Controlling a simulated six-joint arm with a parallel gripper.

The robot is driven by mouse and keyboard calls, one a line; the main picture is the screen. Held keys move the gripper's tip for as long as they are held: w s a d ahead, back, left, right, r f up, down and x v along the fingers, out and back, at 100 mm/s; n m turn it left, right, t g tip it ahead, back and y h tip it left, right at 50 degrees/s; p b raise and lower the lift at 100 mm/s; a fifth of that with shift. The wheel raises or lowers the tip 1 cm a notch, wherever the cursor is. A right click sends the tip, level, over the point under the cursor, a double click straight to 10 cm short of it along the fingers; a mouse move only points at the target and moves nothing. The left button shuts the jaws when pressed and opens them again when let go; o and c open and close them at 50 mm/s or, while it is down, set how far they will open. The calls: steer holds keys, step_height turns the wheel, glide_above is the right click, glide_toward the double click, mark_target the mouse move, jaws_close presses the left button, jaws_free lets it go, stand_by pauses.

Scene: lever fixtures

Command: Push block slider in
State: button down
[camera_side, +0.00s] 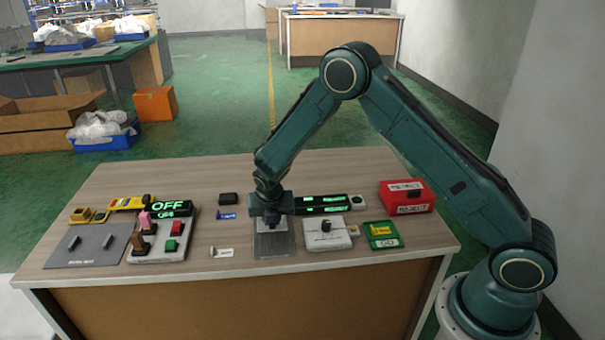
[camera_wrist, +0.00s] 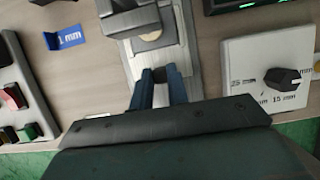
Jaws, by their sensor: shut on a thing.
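The block slider is a grey metal fixture (camera_side: 274,246) at the front middle of the table, under my gripper. In the wrist view its light grey plate (camera_wrist: 186,45) runs up the picture, with a block (camera_wrist: 140,20) and a round pale spot below it. My gripper (camera_wrist: 161,78) has two blue fingers close together over the near part of the fixture, shut on a small dark part of the slider between them. In the side view my gripper (camera_side: 270,218) comes down from above and hides the far part of the fixture.
Right of the slider stands a white box with a black knob (camera_side: 326,231); beyond it are a green box (camera_side: 382,234) and a red box (camera_side: 406,196). A switch panel (camera_side: 162,240) stands left. A black unit with green display (camera_side: 322,205) lies close behind right.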

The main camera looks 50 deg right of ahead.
steer(key=c, duration=1.4)
jaws_free()
steer(key=shift+w+d, duration=0.2)
steer(key=shift+o, duration=0.2)
steer(key=shift+s+a+r, duration=0.1)
steer(key=shift+r, duration=0.05)
steer(key=v, duration=1.3)
steer(key=shift+r, duration=0.25)
steer(key=shift+s, duration=0.1)
